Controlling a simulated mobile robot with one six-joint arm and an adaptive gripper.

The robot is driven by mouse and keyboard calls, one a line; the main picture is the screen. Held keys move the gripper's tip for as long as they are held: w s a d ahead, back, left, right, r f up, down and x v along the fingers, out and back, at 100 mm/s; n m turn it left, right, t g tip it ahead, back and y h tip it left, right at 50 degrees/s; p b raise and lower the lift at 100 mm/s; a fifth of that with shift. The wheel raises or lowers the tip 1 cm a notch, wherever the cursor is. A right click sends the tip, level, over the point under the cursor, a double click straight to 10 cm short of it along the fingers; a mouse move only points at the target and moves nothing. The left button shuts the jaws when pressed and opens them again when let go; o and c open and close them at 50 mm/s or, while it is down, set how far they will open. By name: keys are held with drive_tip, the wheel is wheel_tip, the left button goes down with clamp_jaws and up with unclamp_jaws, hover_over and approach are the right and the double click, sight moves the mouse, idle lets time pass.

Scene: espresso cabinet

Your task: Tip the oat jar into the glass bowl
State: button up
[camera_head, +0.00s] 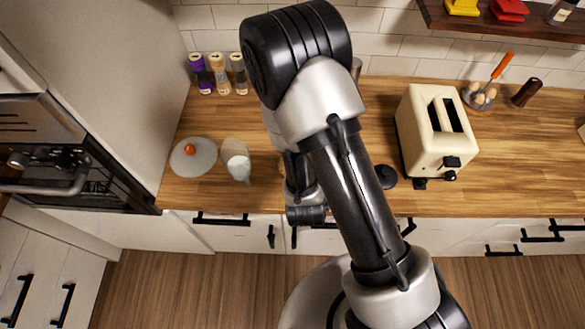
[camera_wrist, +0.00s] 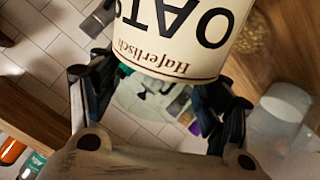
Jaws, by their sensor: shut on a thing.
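The oat jar (camera_wrist: 185,35) is a cream jar with dark "OATS" lettering, upside down in the wrist view. My gripper (camera_wrist: 155,97) is shut on it, with a dark finger on each side. The jar's top part runs out of the picture, so its mouth and contents do not show. In the head view my arm hides the gripper and jar.
On the wooden counter, a glass jug (camera_head: 236,162) with white contents stands beside a plate (camera_head: 193,157) holding a small red thing. Several spice jars (camera_head: 219,74) line the wall. A cream toaster (camera_head: 436,130) stands right of my arm. A shelf (camera_head: 500,22) hangs at the upper right.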

drive_tip(key=r, duration=0.1)
drive_tip(key=r+m+t+p, duration=0.1)
drive_tip(key=r+y+p, duration=0.1)
drive_tip(key=shift+s+d+r+t, duration=0.15)
drive_tip(key=shift+s+d+t, duration=0.05)
drive_tip(key=shift+d+t, duration=0.1)
drive_tip(key=shift+w+a, duration=0.1)
drive_tip(key=shift+a, duration=0.05)
